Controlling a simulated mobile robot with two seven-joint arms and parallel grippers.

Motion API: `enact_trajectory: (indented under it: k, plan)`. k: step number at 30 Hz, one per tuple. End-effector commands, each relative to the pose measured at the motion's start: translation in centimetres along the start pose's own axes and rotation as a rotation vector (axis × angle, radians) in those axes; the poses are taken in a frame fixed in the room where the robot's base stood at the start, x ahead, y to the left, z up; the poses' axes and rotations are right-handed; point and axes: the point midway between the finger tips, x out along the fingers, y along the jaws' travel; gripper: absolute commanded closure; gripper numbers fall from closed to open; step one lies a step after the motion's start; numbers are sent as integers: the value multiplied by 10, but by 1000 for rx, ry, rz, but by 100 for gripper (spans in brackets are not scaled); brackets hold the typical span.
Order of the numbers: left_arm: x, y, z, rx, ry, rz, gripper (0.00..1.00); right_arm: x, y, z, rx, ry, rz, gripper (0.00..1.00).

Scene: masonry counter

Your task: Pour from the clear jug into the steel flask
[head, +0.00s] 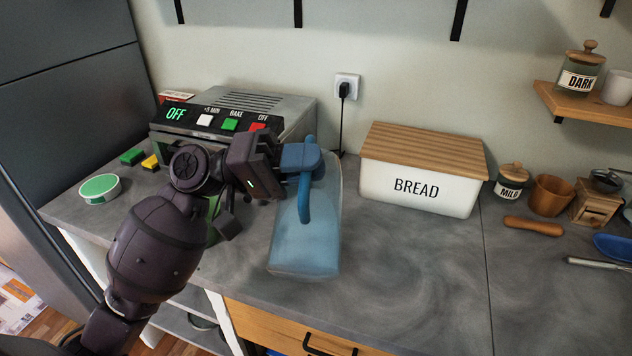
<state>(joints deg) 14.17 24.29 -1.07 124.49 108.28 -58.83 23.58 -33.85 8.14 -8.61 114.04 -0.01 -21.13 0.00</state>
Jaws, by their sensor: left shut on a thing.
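The clear jug (318,232) has a blue handle and lid and looks bluish inside. It is near the middle of the counter in the head view. My left gripper (284,172) reaches in from the left and is shut on the jug at its blue handle. The jug is about upright; I cannot tell whether its base touches the counter. I cannot make out a steel flask. A green thing shows only in part behind my left arm, and I cannot tell what it is. My right gripper is not in view.
A toaster oven (270,102) stands behind my left arm. A white bread box (415,190) with a wooden lid is right of the jug. A green-lidded tub (100,188) is at the left. A wooden handle (533,226) lies at the right. The front right counter (420,280) is clear.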

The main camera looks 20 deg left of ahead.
Motion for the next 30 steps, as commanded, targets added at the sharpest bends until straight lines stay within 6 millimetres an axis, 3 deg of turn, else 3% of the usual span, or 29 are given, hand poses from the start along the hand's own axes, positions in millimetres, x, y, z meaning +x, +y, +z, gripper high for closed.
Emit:
enact_trajectory:
  k: [17, 30]
  plan:
    - [0, 1, -1, -6, 2, 2, 100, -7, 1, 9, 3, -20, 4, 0]
    - [0, 2, -2, -12, 3, 2, 100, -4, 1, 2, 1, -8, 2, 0]
